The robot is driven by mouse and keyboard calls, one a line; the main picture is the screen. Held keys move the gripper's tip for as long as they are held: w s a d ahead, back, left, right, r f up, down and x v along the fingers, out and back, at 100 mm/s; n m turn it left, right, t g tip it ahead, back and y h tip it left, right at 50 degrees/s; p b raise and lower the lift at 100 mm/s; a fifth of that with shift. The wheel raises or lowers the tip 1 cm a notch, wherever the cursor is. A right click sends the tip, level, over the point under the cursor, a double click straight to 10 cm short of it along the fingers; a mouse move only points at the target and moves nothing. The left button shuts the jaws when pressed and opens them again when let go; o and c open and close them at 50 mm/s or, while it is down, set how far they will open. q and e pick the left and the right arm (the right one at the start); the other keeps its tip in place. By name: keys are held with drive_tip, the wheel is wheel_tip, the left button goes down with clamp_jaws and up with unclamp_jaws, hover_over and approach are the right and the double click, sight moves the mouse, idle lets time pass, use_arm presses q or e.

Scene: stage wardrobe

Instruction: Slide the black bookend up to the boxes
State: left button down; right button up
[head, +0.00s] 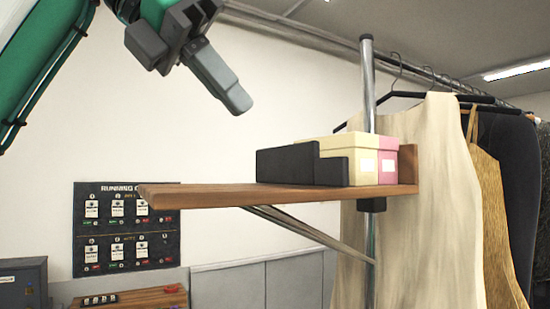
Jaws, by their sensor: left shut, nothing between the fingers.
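The black bookend (288,165) stands on the wooden shelf (215,195), with a stepped shape that is taller at its left. Right behind it on the shelf are the boxes, a cream box (345,148) and a pink box (388,160), both with white labels. The bookend hides part of the cream box, and I cannot tell whether they touch. My left gripper (238,102) is shut and empty. It is in the air above the shelf, up and to the left of the bookend, apart from it. My right gripper is not in view.
A chrome pole (368,85) rises behind the boxes, and a small wooden end piece (408,165) closes the shelf's right end. Clothes (430,190) hang on a rail at right. The shelf's left part is bare. A dark board (125,230) hangs on the wall.

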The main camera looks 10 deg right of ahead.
use_arm(q)
drive_tip(key=p, duration=0.4)
approach(334, 182)
wheel_tip(334, 182, down, 4)
drive_tip(key=d+p, duration=0.1)
drive_tip(key=d, duration=0.2)
drive_tip(key=shift+w+d+p, duration=0.3)
drive_tip(key=shift+w+p, duration=0.1)
drive_tip(key=shift+w+d, duration=0.1)
drive_tip(key=shift+d, duration=0.05)
drive_tip(key=shift+w+f, duration=0.1)
drive_tip(key=shift+w, duration=0.05)
